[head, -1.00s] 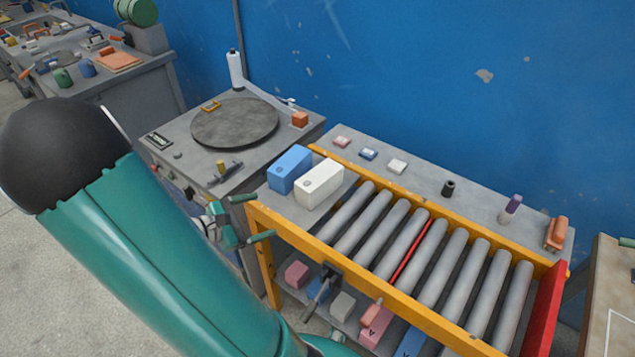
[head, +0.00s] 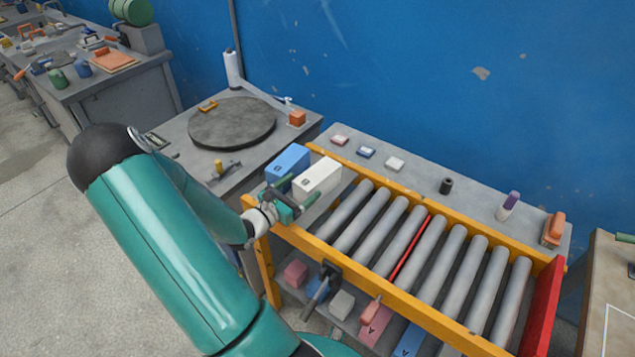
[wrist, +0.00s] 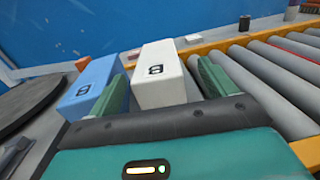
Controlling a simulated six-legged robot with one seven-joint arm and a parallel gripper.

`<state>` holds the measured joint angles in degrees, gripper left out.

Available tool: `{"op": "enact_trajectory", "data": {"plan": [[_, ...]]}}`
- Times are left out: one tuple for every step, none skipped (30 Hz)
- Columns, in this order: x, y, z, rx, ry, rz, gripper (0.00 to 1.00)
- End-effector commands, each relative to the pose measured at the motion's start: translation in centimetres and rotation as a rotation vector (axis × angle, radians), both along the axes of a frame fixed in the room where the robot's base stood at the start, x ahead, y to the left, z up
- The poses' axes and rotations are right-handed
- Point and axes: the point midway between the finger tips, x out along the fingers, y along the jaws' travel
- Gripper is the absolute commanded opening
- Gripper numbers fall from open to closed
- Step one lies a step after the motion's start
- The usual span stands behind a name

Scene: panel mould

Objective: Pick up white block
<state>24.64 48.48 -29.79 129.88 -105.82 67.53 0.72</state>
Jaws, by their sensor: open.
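The white block (head: 317,180) stands on the left end of the roller table, beside the blue block (head: 287,165). My gripper (head: 293,194) is open at the near side of the two blocks. In the wrist view the white block (wrist: 161,72) shows between the two green fingers of my gripper (wrist: 163,90), with a dark mark on its face. The left finger overlaps the edge of the blue block (wrist: 90,88) in that view. Whether the fingers touch either block I cannot tell.
The yellow-framed roller table (head: 390,278) has a red stop (head: 542,310) at its right end. A round dark turntable (head: 232,122) is to the left. More blocks lie on the lower shelf.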

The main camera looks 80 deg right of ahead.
Motion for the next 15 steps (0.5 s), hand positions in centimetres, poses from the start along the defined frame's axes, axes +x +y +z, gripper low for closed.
{"op": "enact_trajectory", "data": {"plan": [[-0.2, -0.3, 0.0, 0.000, 0.000, 0.000, 0.84], [-0.3, -0.5, 0.0, 0.000, 0.000, 0.000, 0.84], [-0.4, -0.7, 0.0, 0.000, 0.000, -0.001, 0.84], [-0.5, -0.9, 0.0, 0.000, 0.000, -0.001, 0.84], [-0.6, -1.2, -0.1, 0.000, 0.000, -0.002, 0.84], [-0.7, -1.6, -0.1, 0.000, -0.001, -0.002, 0.84], [-0.9, -2.1, -0.1, 0.000, -0.001, -0.002, 0.84], [-1.1, -2.5, -0.2, 0.000, -0.001, -0.003, 0.84], [-1.3, -3.1, -0.2, 0.000, -0.001, -0.003, 0.84], [-1.4, -3.6, -0.3, -0.001, -0.002, -0.003, 0.84], [-1.6, -4.0, -0.3, 0.000, -0.001, -0.002, 0.84], [-1.9, -4.4, -0.3, 0.000, -0.001, -0.003, 0.84], [-2.1, -4.7, -0.3, 0.000, -0.001, -0.002, 0.84], [-2.1, -5.0, -0.3, 0.000, 0.000, -0.001, 0.84], [-2.2, -5.2, -0.3, 0.000, -0.001, 0.000, 0.84]]}}
